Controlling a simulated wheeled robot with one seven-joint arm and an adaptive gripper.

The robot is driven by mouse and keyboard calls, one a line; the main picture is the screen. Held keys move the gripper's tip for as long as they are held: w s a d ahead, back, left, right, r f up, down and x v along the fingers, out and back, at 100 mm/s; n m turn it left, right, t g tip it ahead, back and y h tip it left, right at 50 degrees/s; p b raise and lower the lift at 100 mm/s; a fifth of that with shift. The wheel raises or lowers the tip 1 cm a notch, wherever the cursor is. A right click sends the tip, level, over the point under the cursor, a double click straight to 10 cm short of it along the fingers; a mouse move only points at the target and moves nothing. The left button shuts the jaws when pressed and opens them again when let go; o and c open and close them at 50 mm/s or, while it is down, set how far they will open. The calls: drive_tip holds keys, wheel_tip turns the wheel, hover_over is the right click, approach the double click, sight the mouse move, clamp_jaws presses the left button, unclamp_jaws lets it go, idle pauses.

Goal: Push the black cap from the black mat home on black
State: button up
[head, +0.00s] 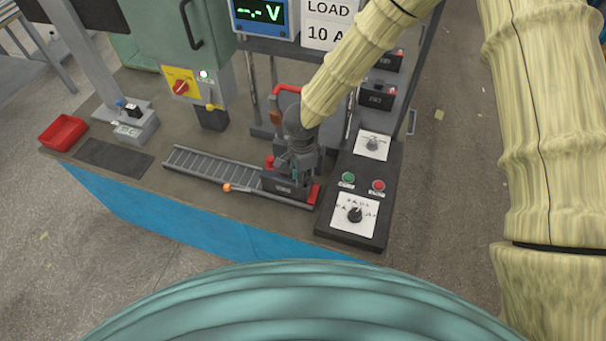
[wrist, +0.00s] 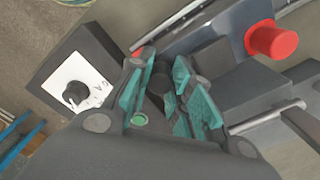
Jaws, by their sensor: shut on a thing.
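The battery (head: 284,187) is a dark block at the right end of the roller track, against a red end stop (head: 314,194). It also shows in the wrist view (wrist: 245,92), with a red cap (wrist: 272,40) standing on one post. My gripper (head: 298,170) points down over the battery's other end. In the wrist view its teal-padded fingers (wrist: 166,82) are shut on a dark round piece, the black cap (wrist: 160,80). The black post is hidden below the fingers, so I cannot tell how far the cap sits on it. The black mat (head: 114,157) looks bare.
A control box with a dial (head: 355,214) and buttons stands just right of the battery. The roller track (head: 210,167) runs left. A red tray (head: 64,131) and a grey fixture (head: 134,127) stand far left. More batteries (head: 377,96) sit behind.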

drive_tip(key=shift+f, duration=0.1)
drive_tip(key=o, duration=0.8)
drive_tip(key=shift+o, duration=0.2)
drive_tip(key=o, duration=0.4)
drive_tip(key=shift+r+p, duration=3.55)
drive_tip(key=shift+p, duration=0.15)
